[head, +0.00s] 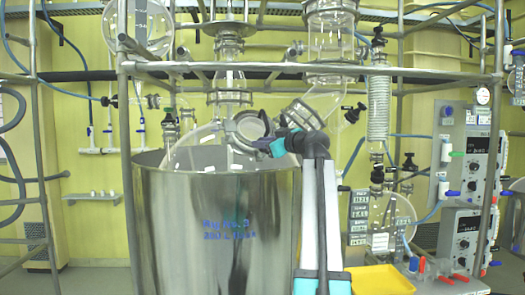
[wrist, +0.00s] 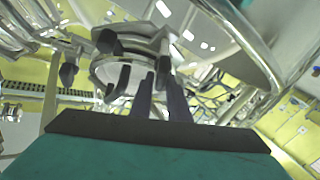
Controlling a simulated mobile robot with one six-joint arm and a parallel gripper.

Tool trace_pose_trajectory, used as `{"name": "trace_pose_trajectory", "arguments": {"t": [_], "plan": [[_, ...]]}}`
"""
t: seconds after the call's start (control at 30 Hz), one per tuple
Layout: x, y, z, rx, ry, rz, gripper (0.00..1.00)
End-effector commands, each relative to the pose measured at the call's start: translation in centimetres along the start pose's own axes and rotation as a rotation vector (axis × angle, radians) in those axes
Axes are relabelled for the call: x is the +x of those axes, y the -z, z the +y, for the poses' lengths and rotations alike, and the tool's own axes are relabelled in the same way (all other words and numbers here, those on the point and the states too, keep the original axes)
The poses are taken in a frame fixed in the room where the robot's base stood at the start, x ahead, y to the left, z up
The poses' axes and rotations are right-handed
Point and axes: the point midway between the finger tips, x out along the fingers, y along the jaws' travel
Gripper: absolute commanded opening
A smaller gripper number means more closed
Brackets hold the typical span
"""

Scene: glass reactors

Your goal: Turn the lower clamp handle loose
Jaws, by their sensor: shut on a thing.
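A round flanged port with a metal clamp ring (head: 248,127) sits on the shoulder of the glass vessel, above the steel pot. My gripper (head: 263,145) reaches it from the right, at the ring's lower right side. In the wrist view, the clamp's metal ring (wrist: 108,70) shows with several dark handles, one of them at the upper left (wrist: 107,41). My gripper's dark fingers (wrist: 161,98) point up to the ring and are shut on a dark clamp handle (wrist: 163,68), mostly hidden between them. The handle's exact turn cannot be told.
The large steel pot (head: 215,225) stands just below the clamp. A metal frame bar (head: 300,67) runs above it. A glass elbow pipe (head: 318,103) is close at the right. A coiled condenser (head: 377,105) and a yellow tray (head: 382,280) are further right.

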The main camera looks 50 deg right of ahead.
Motion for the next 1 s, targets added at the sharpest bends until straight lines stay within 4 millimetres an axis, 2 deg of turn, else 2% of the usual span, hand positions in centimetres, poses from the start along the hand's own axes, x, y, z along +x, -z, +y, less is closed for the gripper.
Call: {"name": "trace_pose_trajectory", "arguments": {"t": [0.6, 1.0], "plan": [[-0.01, -0.24, -0.16, -0.202, 0.168, -0.002, 0.00], [-0.10, -0.15, -0.37, -0.253, 0.213, -0.002, 0.00]]}}
